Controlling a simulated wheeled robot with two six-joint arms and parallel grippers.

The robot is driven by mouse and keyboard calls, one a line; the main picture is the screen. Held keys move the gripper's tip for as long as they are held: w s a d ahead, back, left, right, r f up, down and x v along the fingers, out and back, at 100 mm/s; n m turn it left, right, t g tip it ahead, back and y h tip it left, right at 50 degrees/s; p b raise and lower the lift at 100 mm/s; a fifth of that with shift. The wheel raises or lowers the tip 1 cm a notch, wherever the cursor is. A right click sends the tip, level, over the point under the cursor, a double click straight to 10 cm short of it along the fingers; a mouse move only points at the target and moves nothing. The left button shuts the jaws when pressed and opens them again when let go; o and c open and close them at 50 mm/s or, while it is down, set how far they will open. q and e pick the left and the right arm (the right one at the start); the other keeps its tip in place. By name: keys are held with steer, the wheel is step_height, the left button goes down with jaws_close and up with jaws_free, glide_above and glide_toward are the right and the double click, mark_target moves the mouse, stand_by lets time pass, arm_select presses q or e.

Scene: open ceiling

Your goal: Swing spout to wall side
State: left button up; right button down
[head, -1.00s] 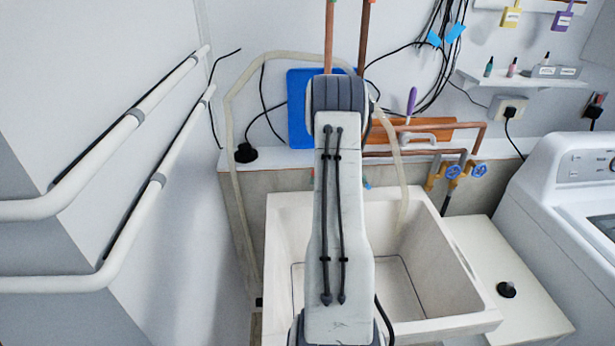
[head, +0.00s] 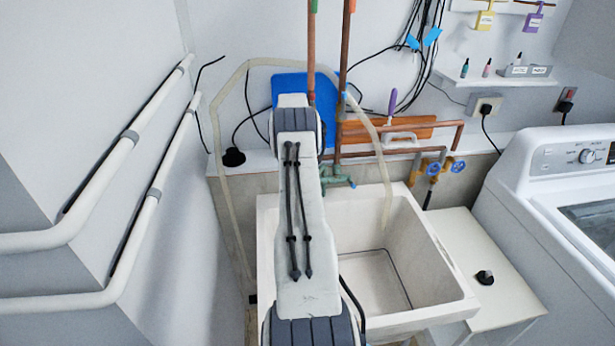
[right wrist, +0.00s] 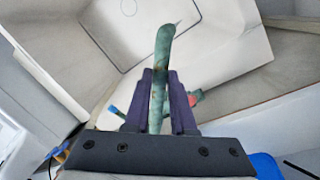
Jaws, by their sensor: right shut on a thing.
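The green tap (head: 338,177) with the spout stands at the back of the white sink (head: 425,250), partly hidden behind my right arm in the head view. In the right wrist view, the green spout (right wrist: 162,52) lies between the two purple fingers of my right gripper (right wrist: 161,82). The gripper is shut on the spout, and the spout's end reaches past the fingertips over the basin. A blue mark and a red mark show beside the fingers. In the head view my right gripper is hidden behind the arm. My left gripper is in neither view.
Copper pipes (head: 344,80) rise behind the tap. A pale hose (head: 385,165) hangs into the sink. A blue board (head: 290,88) and orange board (head: 410,127) stand on the ledge. White rails (head: 150,110) run left; a washing machine (head: 550,210) stands right.

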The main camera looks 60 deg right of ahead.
steer(key=shift+w, duration=0.15)
steer(key=c, duration=0.8)
jaws_free()
steer(key=shift+o, duration=0.2)
step_height(320, 180, up, 10)
steer(key=w, duration=0.2)
steer(key=shift+r, duration=0.2)
